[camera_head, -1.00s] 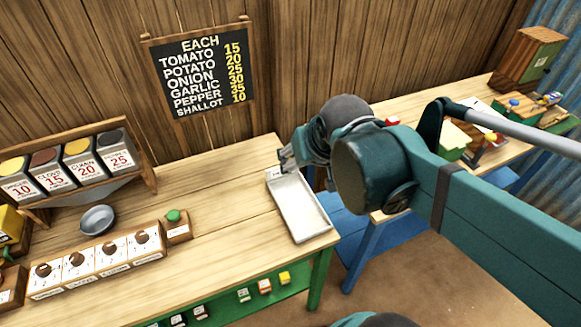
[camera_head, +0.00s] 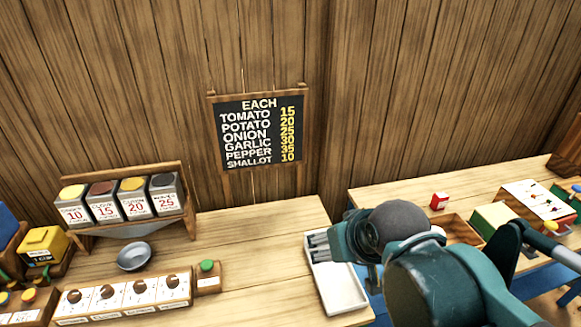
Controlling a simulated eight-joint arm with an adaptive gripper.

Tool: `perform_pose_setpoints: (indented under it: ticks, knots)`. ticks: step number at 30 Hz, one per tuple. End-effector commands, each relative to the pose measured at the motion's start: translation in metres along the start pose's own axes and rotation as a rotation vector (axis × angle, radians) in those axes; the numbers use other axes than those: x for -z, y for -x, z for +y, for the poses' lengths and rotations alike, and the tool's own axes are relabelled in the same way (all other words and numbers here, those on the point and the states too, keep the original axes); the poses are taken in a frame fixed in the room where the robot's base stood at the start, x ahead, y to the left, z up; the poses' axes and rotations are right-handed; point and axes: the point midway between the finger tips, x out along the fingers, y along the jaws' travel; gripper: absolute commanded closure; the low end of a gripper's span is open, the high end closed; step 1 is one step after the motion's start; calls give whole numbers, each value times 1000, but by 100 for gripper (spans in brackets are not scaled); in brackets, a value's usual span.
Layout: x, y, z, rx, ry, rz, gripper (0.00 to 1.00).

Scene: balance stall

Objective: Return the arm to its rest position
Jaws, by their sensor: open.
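My gripper (camera_head: 318,246) is at the far end of the white tray (camera_head: 346,290), on the right side of the left wooden table. Its grey fingers point left and show spread, with nothing seen between them. It overlaps the tray in the picture, and I cannot tell whether it is above the tray or touching it. My teal arm reaches in from the lower right and hides part of the right table.
A grey bowl (camera_head: 134,257) stands left of the tray, near several spice bins (camera_head: 118,202) on a rack. A price board (camera_head: 258,132) hangs behind.

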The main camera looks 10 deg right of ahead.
Motion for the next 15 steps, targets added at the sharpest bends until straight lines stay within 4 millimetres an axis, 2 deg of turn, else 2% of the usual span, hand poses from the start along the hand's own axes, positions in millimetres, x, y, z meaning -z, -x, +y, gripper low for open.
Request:
perform_pose_setpoints:
  ticks: [6,15]
  knots:
    - [-13,-18,0,0,0,0,43]
    - [-14,-20,0,0,0,0,43]
